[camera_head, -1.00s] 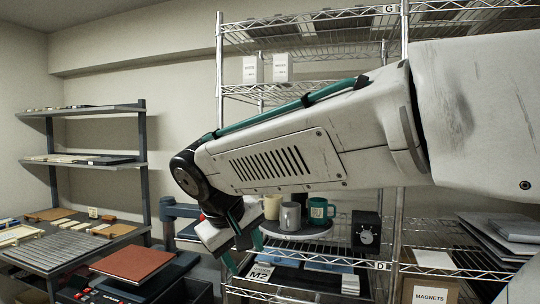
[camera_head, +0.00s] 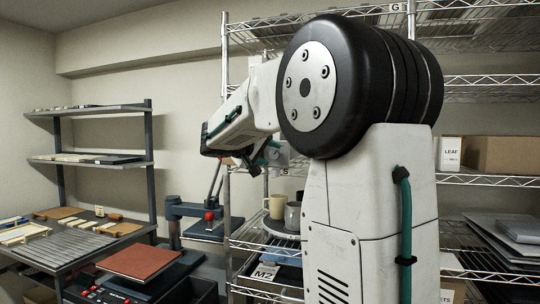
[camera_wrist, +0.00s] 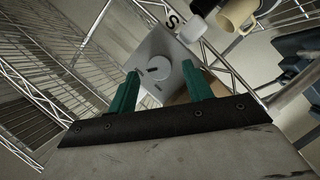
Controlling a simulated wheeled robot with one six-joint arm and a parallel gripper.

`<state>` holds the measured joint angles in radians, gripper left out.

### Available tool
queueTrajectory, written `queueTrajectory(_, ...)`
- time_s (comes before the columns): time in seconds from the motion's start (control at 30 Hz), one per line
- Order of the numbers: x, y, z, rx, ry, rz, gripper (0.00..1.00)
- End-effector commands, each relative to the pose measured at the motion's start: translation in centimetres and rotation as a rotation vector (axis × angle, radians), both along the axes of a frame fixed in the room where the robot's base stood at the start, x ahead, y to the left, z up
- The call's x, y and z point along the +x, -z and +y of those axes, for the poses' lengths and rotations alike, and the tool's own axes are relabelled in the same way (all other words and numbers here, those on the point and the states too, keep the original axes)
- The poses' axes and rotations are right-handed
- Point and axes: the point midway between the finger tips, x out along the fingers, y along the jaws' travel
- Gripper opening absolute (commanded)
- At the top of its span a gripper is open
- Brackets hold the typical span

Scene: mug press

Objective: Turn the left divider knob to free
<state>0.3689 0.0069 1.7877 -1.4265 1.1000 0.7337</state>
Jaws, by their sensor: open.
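A grey plate with a round pale knob (camera_wrist: 158,68) shows in the wrist view, ahead of and between my two green fingers. The knob has a dark mark on its face; whether it points to free cannot be read. The plate (camera_head: 279,153) also shows in the head view, on the wire rack just above an S label, partly behind my fingers. My gripper (camera_wrist: 161,69) is open and empty, its fingers apart on either side of the knob in the picture. No contact can be made out. In the head view my gripper (camera_head: 266,155) is in front of the rack's left part.
A press with a red knob (camera_head: 209,216) stands left of the rack. Dark shelves (camera_head: 95,160) with trays and boards are farther left. My arm hides the rack's middle.

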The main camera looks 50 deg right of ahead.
Motion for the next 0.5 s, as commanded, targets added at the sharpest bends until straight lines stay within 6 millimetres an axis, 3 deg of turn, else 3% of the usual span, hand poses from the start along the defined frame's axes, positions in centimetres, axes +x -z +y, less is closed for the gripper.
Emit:
queueTrajectory(0.13, 0.01, 0.27, -1.17, 0.001, 0.001, 0.000, 0.50)
queueTrajectory(0.4, 0.06, 0.32, -1.36, 0.001, -0.001, 0.000, 0.50)
queueTrajectory(0.43, 0.05, 0.32, -1.36, 0.001, -0.001, 0.000, 0.48)
queueTrajectory(0.5, 0.05, 0.32, -1.36, 0.001, -0.001, 0.000, 0.28)
